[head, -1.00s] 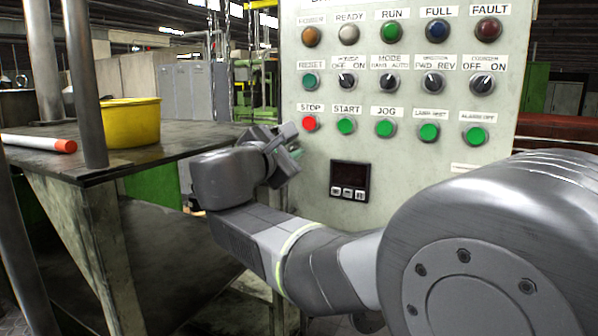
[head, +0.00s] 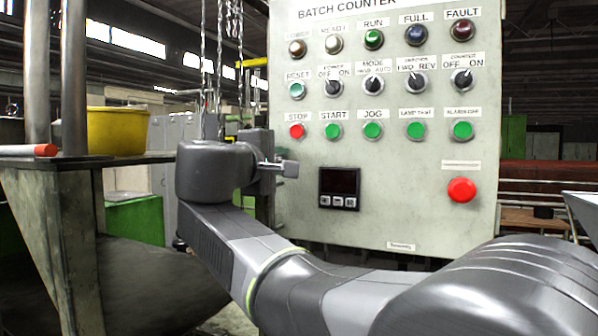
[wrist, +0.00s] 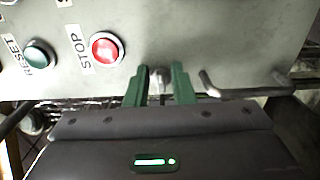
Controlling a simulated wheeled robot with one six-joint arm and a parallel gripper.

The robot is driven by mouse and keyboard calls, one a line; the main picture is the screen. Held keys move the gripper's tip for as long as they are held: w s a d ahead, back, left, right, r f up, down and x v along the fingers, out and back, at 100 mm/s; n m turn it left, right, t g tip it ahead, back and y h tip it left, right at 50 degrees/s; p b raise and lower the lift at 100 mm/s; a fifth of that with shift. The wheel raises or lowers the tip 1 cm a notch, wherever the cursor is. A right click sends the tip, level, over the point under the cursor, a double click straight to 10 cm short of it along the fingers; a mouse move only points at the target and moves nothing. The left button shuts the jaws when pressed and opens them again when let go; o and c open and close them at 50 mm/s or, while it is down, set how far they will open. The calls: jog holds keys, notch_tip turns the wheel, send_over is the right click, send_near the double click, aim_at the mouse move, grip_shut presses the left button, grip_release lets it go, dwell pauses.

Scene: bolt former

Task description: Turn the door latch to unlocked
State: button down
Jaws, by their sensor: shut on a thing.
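The control panel (head: 400,215), a pale box headed BATCH COUNTER, stands in front of me. My gripper (head: 282,167) is at its left edge, just below the red STOP button (head: 297,131). In the wrist view, the two green fingers (wrist: 160,80) of my gripper are closed around a small grey metal piece at the panel's edge, which looks like the door latch (wrist: 161,74). Only the latch's tip shows between the fingers, so I cannot tell its turned position. In the head view my wrist hides the latch.
Push buttons and selector switches fill the panel's upper part. The STOP button (wrist: 106,49) is close to my fingers in the wrist view. A red mushroom button (head: 461,190) is at lower right. A bench (head: 35,168) with a yellow tub (head: 117,132) stands at left.

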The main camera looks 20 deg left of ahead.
dwell(0.4)
jog(key=c, duration=1.3)
grip_release()
jog(key=shift+o, duration=0.2)
jog(key=shift+s, duration=0.1)
jog(key=s+a, duration=0.1)
jog(key=s, duration=1.2)
jog(key=shift+s, duration=0.3)
jog(key=shift+w, duration=0.1)
jog(key=w, duration=0.9)
jog(key=w+d, duration=0.1)
jog(key=w, duration=0.3)
jog(key=shift+w, duration=0.35)
jog(key=shift+s, duration=0.1)
